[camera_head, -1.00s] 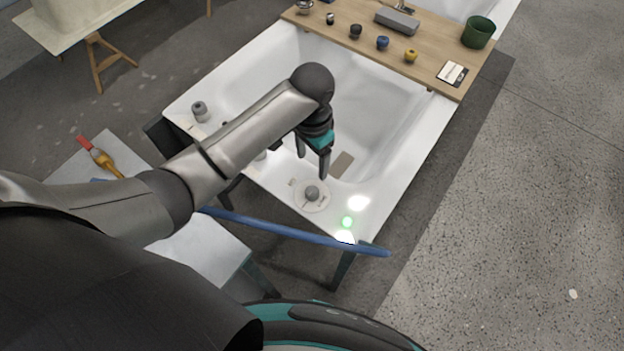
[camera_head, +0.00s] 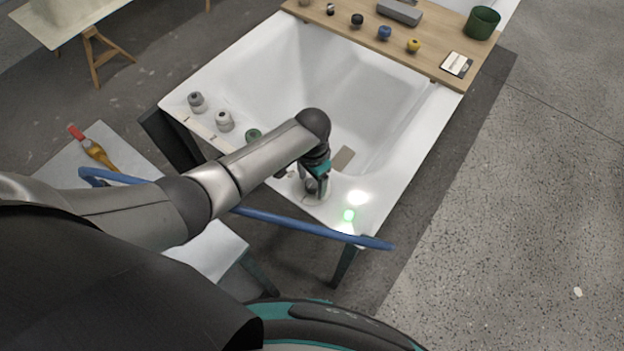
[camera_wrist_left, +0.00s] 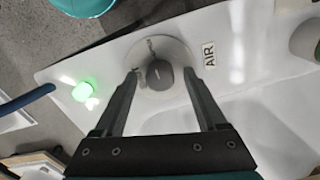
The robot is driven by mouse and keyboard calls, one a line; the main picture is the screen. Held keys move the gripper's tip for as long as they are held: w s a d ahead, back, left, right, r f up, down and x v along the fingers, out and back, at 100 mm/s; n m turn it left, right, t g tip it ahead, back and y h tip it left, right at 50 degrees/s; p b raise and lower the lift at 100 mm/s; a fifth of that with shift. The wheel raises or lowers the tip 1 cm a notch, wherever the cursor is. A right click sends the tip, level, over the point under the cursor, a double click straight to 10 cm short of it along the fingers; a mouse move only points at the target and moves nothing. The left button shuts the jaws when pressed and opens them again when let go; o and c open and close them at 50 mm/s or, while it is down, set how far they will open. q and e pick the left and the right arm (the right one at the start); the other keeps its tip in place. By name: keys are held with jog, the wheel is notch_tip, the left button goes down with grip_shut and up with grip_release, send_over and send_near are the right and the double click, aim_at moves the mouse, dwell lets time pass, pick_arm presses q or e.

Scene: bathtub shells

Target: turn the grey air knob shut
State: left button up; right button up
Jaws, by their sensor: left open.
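The grey air knob (camera_wrist_left: 159,74) sits on a round pale plate (camera_wrist_left: 150,48) on the white tub rim, beside a label reading AIR (camera_wrist_left: 209,54). In the left wrist view the two fingers of my left gripper (camera_wrist_left: 160,80) stand apart, one on each side of the knob. I cannot tell whether they touch it. In the head view my left gripper (camera_head: 317,188) is down at the knob (camera_head: 311,187) and partly hides it. My right gripper is not in view.
A green light (camera_head: 348,215) glows on the rim near the knob. Other knobs (camera_head: 225,121) line the rim to the left. A blue hose (camera_head: 300,233) runs along the tub's near side. A wooden board (camera_head: 440,62) with small items spans the tub's far end.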

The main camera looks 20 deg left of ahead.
pick_arm(q)
jog(key=shift+c, duration=0.4)
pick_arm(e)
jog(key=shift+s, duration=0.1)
pick_arm(q)
grip_shut()
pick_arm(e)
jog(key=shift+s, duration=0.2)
pick_arm(q)
jog(key=shift+r, duration=0.1)
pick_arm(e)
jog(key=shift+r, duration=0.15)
pick_arm(q)
jog(key=n+p, duration=0.3)
jog(key=shift+d+r+n, duration=0.1)
jog(key=shift+n, duration=0.2)
jog(key=n+p, duration=0.2)
jog(key=n, duration=0.2)
jog(key=shift+n, duration=0.3)
jog(key=n+p, duration=0.1)
jog(key=n, duration=0.3)
jog(key=shift+p, duration=0.3)
jog(key=n, duration=0.5)
jog(key=shift+n+p, duration=0.35)
jog(key=shift+n, duration=0.05)
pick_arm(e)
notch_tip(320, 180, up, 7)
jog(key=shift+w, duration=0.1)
